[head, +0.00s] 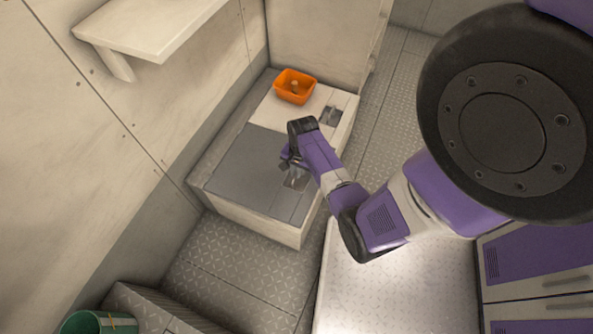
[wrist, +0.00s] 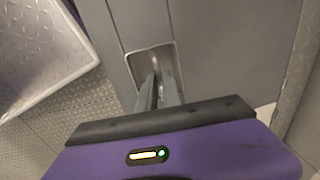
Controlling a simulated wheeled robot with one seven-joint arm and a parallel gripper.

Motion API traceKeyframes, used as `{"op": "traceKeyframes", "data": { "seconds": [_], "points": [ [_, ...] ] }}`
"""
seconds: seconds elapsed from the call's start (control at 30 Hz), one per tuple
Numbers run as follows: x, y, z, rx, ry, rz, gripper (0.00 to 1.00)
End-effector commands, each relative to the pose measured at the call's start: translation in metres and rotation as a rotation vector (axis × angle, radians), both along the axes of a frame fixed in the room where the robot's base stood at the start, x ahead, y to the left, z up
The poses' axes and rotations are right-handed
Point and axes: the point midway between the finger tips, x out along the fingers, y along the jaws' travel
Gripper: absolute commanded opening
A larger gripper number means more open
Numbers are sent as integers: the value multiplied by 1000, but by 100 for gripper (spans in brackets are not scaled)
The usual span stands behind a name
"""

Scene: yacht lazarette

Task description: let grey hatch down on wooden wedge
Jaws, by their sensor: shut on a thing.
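The grey hatch (head: 245,165) covers the near part of the pale locker box, left of my arm. It looks about level; I cannot tell whether its edge is slightly raised. My gripper (head: 290,164) is at the metal recess (head: 296,181) near the hatch's right edge. In the wrist view my gripper's fingers (wrist: 158,90) reach into the recess (wrist: 142,62) and are shut on the handle bar (wrist: 163,58) there. I cannot make out a wooden wedge; the hatch edge and my arm may hide it.
An orange bin (head: 281,92) with a small tan thing inside stands on the locker's pale far part. Another recess (head: 332,116) lies near it. A shelf (head: 150,28) juts from the left wall. A green bucket (head: 85,323) stands front left. Tread-plate floor (head: 225,258) lies in front.

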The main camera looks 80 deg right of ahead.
Motion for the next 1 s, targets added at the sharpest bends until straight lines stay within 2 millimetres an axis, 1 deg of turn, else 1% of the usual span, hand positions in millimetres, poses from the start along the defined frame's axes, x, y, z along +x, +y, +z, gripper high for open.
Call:
{"op": "traceKeyframes", "data": {
  "seconds": [0.23, 0.53, 0.83, 0.87, 0.9, 0.97, 1.0],
  "points": [
    [1, 0, 3, 3, 4, 1, 0],
    [9, -1, 26, 19, 67, 2, 0],
    [9, -1, 24, 21, 75, 1, 0],
    [9, -1, 24, 21, 75, 1, 11],
    [9, -1, 24, 21, 75, 1, 19],
    [9, -1, 24, 21, 75, 1, 30],
    [9, -1, 24, 20, 75, 1, 31]
  ]
}}
